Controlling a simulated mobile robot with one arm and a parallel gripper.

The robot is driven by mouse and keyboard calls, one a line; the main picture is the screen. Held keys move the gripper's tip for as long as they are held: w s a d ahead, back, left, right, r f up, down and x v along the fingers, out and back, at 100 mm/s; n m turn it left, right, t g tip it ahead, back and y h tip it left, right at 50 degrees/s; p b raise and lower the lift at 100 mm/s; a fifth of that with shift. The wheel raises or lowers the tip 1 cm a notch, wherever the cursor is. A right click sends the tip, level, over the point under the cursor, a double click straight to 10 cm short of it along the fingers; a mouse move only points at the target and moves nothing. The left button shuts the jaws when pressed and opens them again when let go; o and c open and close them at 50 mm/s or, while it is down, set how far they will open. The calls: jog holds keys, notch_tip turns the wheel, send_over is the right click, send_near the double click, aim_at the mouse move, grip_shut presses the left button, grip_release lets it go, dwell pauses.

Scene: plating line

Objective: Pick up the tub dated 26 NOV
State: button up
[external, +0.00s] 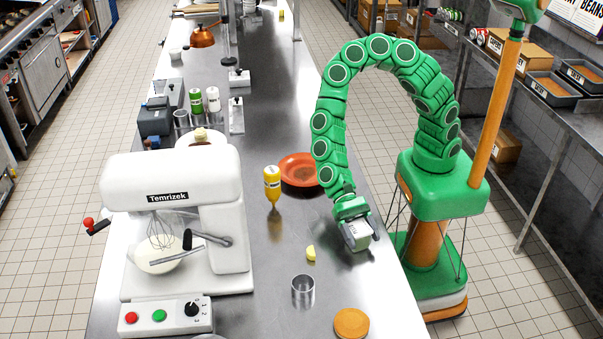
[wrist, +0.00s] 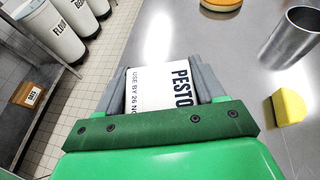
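A white tub (wrist: 162,88) sits between the two grey fingers of my gripper (wrist: 163,82). Its label reads PESTO and USE BY 26 NO, with the end of the date cut off from view. The fingers lie against both sides of the tub, with no clear gap in the wrist view. In the external view the tub (external: 357,236) is below my gripper (external: 359,224), near the counter's right edge. I cannot tell whether its underside touches the counter.
On the steel counter (external: 330,270) are a metal cup (external: 303,290), a yellow piece (external: 311,253), a round orange-brown item (external: 351,323), a yellow bottle (external: 272,185) and a terracotta dish (external: 299,171). A white mixer (external: 220,195) stands at left. Bins (wrist: 50,30) stand beyond the counter.

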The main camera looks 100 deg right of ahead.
aim_at(362, 231)
jog(key=c, duration=0.5)
jog(key=shift+o, duration=0.2)
jog(key=shift+r, duration=0.45)
notch_tip(362, 231, up, 2)
jog(key=shift+r, duration=0.1)
jog(key=s+d+r, duration=0.9)
jog(key=s+r, duration=0.1)
jog(key=shift+s, duration=0.2)
